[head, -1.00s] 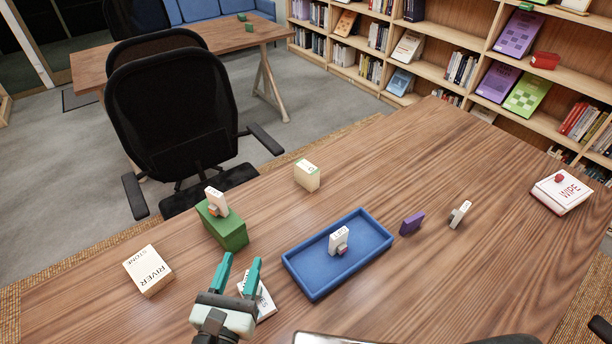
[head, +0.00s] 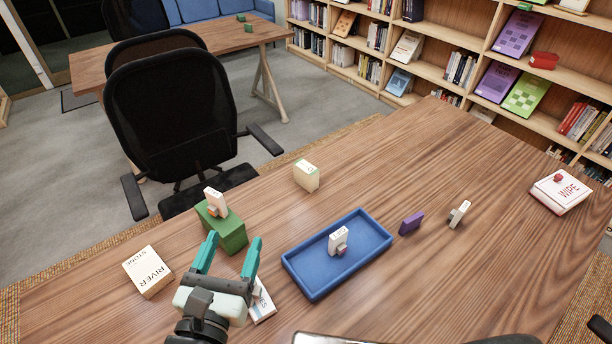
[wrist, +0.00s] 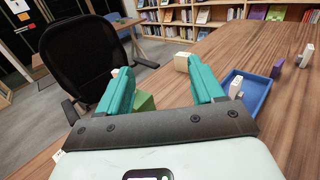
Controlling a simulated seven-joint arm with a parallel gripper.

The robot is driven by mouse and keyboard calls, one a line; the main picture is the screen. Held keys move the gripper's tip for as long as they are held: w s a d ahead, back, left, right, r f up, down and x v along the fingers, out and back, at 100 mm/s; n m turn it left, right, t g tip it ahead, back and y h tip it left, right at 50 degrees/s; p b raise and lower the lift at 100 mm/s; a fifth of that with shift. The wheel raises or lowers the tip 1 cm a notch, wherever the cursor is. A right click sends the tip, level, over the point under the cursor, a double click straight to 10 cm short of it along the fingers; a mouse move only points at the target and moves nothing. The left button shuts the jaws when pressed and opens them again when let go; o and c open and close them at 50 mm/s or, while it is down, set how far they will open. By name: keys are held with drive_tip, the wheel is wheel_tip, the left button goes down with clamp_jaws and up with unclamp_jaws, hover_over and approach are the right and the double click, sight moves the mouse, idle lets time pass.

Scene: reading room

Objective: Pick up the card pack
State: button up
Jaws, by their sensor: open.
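My gripper (head: 233,243) is open and empty above the near left part of the table, its teal fingers pointing away from me. Several pack-like things are in view, and I cannot tell for sure which is the card pack. A small cream box with a green mark (head: 306,177) stands upright beyond the gripper; in the wrist view this cream box (wrist: 181,62) shows past the fingers, partly hidden by the right one. A cream box lettered RIVER STONE (head: 147,272) lies left of the gripper. A white lettered piece (head: 263,303) lies partly hidden behind the gripper.
A green box (head: 231,236) bears a small white piece (head: 214,202). A blue tray (head: 296,282) holds another white piece (head: 338,241). Right of it stand a purple block (head: 411,223) and a white piece (head: 459,214). A WIPE box (head: 562,192) lies far right. The table's middle back is clear.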

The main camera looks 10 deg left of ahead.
wheel_tip(320, 180, up, 4)
drive_tip(key=m+g+y, duration=1)
drive_tip(key=m+y, duration=0.1)
drive_tip(key=m, duration=1.4)
hover_over(314, 172)
drive_tip(key=f, duration=1.2)
drive_tip(key=shift+w+a+f, duration=0.15)
drive_tip(key=shift+a+f, duration=0.05)
wheel_tip(314, 172, down, 4)
drive_tip(key=shift+r, duration=0.2)
wheel_tip(314, 172, down, 4)
drive_tip(key=shift+r, duration=0.1)
drive_tip(key=shift+r+x, duration=0.2)
drive_tip(key=shift+x, duration=1.2)
drive_tip(key=shift+w, duration=0.1)
